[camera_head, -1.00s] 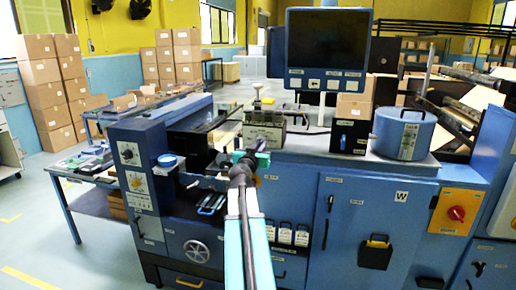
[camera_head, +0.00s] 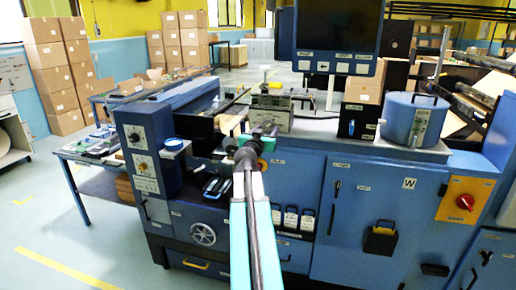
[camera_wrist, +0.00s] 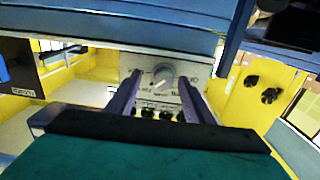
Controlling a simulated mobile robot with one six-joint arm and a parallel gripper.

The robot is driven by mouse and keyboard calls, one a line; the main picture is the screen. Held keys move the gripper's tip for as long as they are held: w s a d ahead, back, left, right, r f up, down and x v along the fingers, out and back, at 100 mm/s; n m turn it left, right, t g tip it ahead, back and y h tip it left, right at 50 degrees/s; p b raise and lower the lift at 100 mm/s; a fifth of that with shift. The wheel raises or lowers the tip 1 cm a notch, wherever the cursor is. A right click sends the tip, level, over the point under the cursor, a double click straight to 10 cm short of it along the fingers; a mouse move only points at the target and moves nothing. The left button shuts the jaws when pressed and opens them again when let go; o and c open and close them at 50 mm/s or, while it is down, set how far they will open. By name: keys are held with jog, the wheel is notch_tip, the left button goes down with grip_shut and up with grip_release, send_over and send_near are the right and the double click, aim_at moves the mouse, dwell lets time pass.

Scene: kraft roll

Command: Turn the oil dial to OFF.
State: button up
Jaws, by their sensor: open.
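A round grey dial (camera_wrist: 163,77) with a pale pointer line sits on a light metal panel (camera_wrist: 150,103) in the wrist view. The markings around it are too blurred to read, so I cannot tell whether it is the oil dial or what it is set to. My gripper (camera_wrist: 160,80) is open, its two purple fingers on either side of the dial in the picture; contact cannot be told. In the head view my gripper (camera_head: 263,135) is in front of a grey box (camera_head: 271,112) on the blue machine.
The machine's left cabinet carries a black dial (camera_head: 134,135) and a dial on a white and yellow plate (camera_head: 143,164). A red knob (camera_head: 465,202) is at the right. A monitor (camera_head: 338,28) and a blue pot (camera_head: 413,120) stand on or above the worktop.

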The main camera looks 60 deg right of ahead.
jog(key=shift+s+a+f, duration=0.15)
jog(key=shift+s+a, duration=0.3)
jog(key=shift+a, duration=0.35)
jog(key=b+v, duration=0.7)
jog(key=v, duration=0.1)
jog(key=shift+f, duration=0.3)
dwell(0.4)
jog(key=shift+b+v, duration=1.25)
jog(key=shift+b, duration=1.9)
jog(key=shift+b+v, duration=1.3)
jog(key=shift+b, duration=0.25)
jog(key=shift+s, duration=0.1)
